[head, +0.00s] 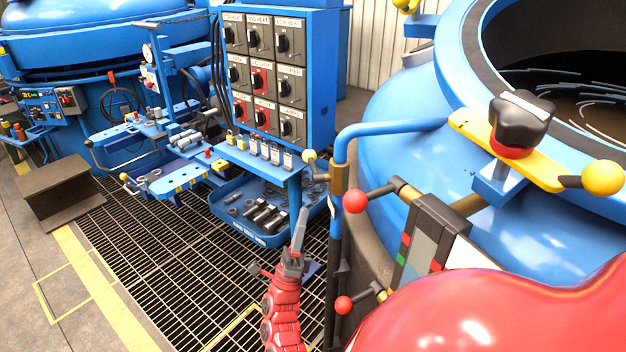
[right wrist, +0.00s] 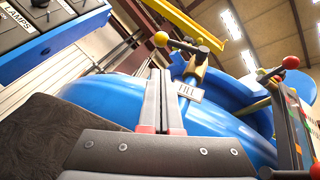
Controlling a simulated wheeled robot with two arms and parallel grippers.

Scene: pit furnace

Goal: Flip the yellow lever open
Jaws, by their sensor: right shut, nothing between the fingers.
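A yellow-balled lever (head: 310,157) with a short dark arm sits on a brass-coloured pivot at the blue pipe post. In the right wrist view the yellow ball (right wrist: 160,39) shows just beyond the fingertips, its dark rod running right to the pivot. A larger yellow bar (head: 535,168) with a black knob and a yellow ball end is on the furnace rim. My right gripper (head: 302,212) is shut and empty, pointing up below the small yellow ball; its fingers (right wrist: 161,76) are together in the wrist view. It appears apart from the lever. My left gripper is not in view.
Red-balled levers (head: 355,201) and a dark panel (head: 426,238) stand right of the post. The blue switch cabinet (head: 322,90) is behind, with a blue tray (head: 272,238) of metal parts below it. Open floor grating (head: 165,260) lies left of the gripper.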

